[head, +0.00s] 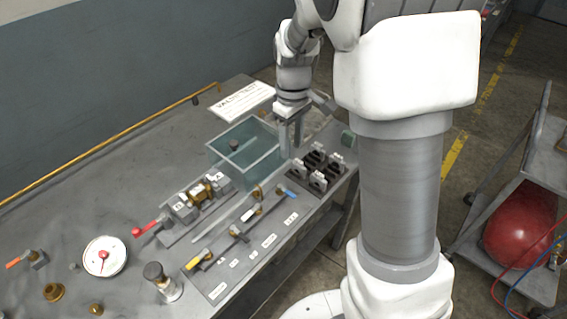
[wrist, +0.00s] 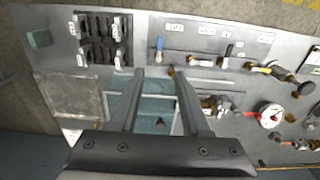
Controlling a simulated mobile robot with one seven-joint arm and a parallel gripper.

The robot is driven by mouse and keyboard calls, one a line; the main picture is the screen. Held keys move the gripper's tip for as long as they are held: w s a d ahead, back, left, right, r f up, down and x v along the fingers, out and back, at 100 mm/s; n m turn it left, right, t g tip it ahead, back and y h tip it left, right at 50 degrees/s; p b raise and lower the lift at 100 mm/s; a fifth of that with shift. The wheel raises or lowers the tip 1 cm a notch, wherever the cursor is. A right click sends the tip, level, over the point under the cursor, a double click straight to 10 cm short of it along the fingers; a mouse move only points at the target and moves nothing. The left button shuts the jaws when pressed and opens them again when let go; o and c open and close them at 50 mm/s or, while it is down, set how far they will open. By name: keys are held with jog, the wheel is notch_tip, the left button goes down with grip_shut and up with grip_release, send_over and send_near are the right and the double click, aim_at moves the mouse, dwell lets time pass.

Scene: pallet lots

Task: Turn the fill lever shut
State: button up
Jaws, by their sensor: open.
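Several levers are on the bench, and their labels are too small to read, so I cannot tell which is the fill lever. A blue lever (head: 288,192) is on the label panel near the bench's right edge; it also shows in the wrist view (wrist: 158,47), ahead of the fingertips. A white-handled lever (head: 250,215) is at the panel's middle. A yellow lever (head: 193,263) is at its near end. A red lever (head: 146,229) is on a separate fitting to the left. My gripper (head: 291,150) is open and empty, above the tank's right side, apart from every lever.
A clear teal tank (head: 222,150) stands behind the panel. A block of black clips (head: 318,170) is to its right. A round gauge (head: 104,257) and a capped cylinder (head: 168,287) are nearer. A cart with a red ball (head: 520,225) stands right of the bench.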

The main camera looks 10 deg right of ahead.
aim_at(290, 193)
notch_tip(290, 193, down, 17)
jog(key=shift+f, duration=0.15)
dwell(0.4)
jog(key=shift+c, duration=0.2)
grip_shut()
